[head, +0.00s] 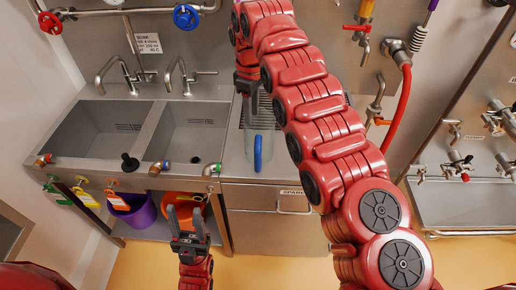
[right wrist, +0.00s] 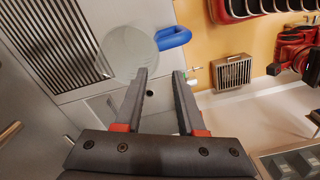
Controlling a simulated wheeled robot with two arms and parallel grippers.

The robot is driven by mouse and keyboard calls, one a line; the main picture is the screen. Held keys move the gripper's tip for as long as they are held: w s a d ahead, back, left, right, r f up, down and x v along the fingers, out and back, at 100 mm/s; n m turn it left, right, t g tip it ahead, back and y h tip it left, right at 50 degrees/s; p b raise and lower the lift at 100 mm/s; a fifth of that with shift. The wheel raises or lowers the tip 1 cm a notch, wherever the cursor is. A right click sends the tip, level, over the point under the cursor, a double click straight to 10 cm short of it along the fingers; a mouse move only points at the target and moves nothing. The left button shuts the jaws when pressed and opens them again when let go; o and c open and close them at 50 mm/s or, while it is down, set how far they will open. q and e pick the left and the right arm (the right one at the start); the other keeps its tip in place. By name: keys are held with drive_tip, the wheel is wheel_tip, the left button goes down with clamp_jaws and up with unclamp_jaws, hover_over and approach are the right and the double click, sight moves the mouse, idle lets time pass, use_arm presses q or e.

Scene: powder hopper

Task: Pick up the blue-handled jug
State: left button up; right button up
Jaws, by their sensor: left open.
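The blue-handled jug (head: 258,152) stands on the steel counter right of the sinks, its blue handle facing the front. Its clear grey body is partly hard to make out in the head view. In the right wrist view the jug (right wrist: 128,54) shows as a pale round shape with its blue handle at its right, beyond my fingertips. My right gripper (right wrist: 160,73) is open and empty, pointing down above the counter and apart from the jug. My left gripper (head: 187,218) is open and empty, low in front of the cabinet below the sinks.
Two sinks (head: 95,130) lie left of the jug, with taps behind. A slotted drain grate (right wrist: 50,40) is beside the jug. A purple bucket (head: 135,210) and an orange one (head: 178,205) sit on the shelf below. A red hose (head: 403,115) hangs at the right.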

drive_tip(key=p, duration=0.3)
hover_over(253, 146)
wheel_tip(253, 146, down, 8)
drive_tip(key=shift+w+d+f+p, duration=0.1)
drive_tip(key=shift+f+p, duration=0.3)
drive_tip(key=shift+f, duration=0.55)
wheel_tip(253, 146, down, 5)
drive_tip(key=shift+r+p, duration=0.2)
drive_tip(key=shift+p, duration=0.7)
drive_tip(key=shift+f, duration=0.25)
clamp_jaws()
